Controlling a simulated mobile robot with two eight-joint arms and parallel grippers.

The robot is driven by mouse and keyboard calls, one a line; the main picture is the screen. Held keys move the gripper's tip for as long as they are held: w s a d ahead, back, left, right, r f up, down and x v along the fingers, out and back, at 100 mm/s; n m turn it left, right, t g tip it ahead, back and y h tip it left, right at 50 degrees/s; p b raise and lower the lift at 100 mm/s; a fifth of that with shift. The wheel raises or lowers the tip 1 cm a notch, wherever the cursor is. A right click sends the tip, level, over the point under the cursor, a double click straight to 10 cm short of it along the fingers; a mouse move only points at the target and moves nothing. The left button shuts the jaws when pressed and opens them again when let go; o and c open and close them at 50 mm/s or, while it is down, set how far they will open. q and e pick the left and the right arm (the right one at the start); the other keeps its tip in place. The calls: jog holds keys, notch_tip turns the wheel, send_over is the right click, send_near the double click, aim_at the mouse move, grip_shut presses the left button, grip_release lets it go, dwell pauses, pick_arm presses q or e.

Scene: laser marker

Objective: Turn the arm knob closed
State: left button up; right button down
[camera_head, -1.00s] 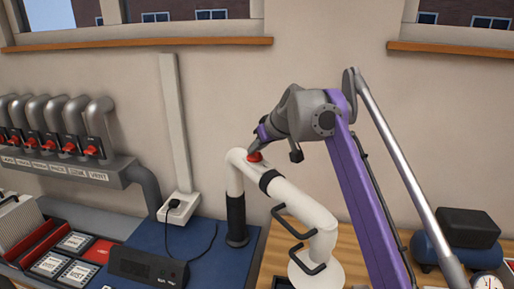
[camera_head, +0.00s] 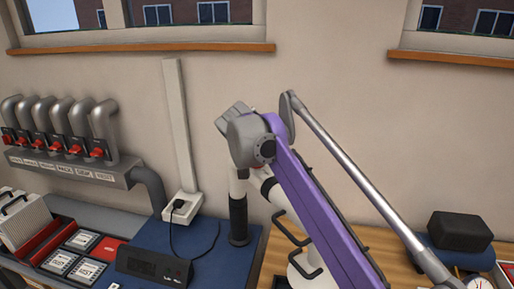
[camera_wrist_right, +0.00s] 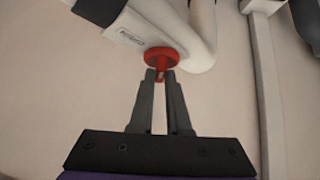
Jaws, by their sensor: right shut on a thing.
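The arm knob (camera_wrist_right: 162,57) is a red round disc with a small tab, set on the white extraction arm (camera_wrist_right: 133,28). In the right wrist view my right gripper (camera_wrist_right: 160,76) has its two fingertips closed on the knob's tab. In the head view the white arm (camera_head: 282,200) bends down to a black nozzle (camera_head: 238,220). My purple right arm and grey wrist cover the gripper and nearly all of the knob there. My left gripper is in neither current view.
A row of grey pipes with red levers (camera_head: 60,147) is on the wall at left. A black box (camera_head: 153,266) and several cards lie on the blue mat (camera_head: 210,262). A dark blue tank (camera_head: 462,258) stands at right. Black handles stick out from the white arm.

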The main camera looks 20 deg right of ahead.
jog(key=shift+w+a+r+m+g+h+p, duration=0.15)
jog(key=shift+m+g+h+p, duration=0.15)
jog(key=shift+m, duration=0.2)
jog(key=shift+w+r+m+g+h+p, duration=0.1)
jog(key=shift+r+m+g+h+p, duration=0.15)
jog(key=shift+m, duration=0.25)
jog(key=shift+f+m+g+h+p, duration=0.3)
jog(key=shift+m+g+h, duration=0.2)
jog(key=shift+m, duration=0.4)
jog(key=shift+m+g+h, duration=0.25)
jog(key=shift+m+g, duration=0.3)
jog(key=shift+m, duration=0.25)
pick_arm(q)
jog(key=shift+t, duration=0.3)
jog(key=shift+w+r, duration=0.55)
jog(key=shift+r, duration=0.35)
jog(key=shift+w+r, duration=0.55)
jog(key=shift+r, duration=0.35)
pick_arm(e)
jog(key=shift+w+f+m+g+h, duration=0.15)
jog(key=shift+m+g+h, duration=0.25)
jog(key=shift+m+g, duration=1)
jog(key=shift+m, duration=0.4)
jog(key=c, duration=0.9)
grip_release()
